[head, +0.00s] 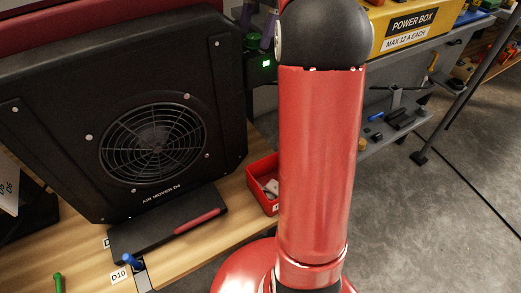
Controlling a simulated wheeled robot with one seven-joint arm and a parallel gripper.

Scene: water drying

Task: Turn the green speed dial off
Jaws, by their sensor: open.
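The green speed dial (255,44) is on the right side of the black air mover (60,90), near its top corner. A small bright green light (266,62) glows on the black housing just below it. My gripper (257,35) shows only as two purple fingertips at the top of the view, apart from each other. They are close to the dial, one on its left and one on its right in the picture. I cannot tell if they touch it. The rest of the gripper is out of frame or hidden behind my red arm.
A red bin (262,184) with small items stands on the wooden bench beside the air mover. A black box with a red strip (170,225) lies in front of it. A yellow power box (405,27) is at upper right. Open grey floor (440,220) lies to the right.

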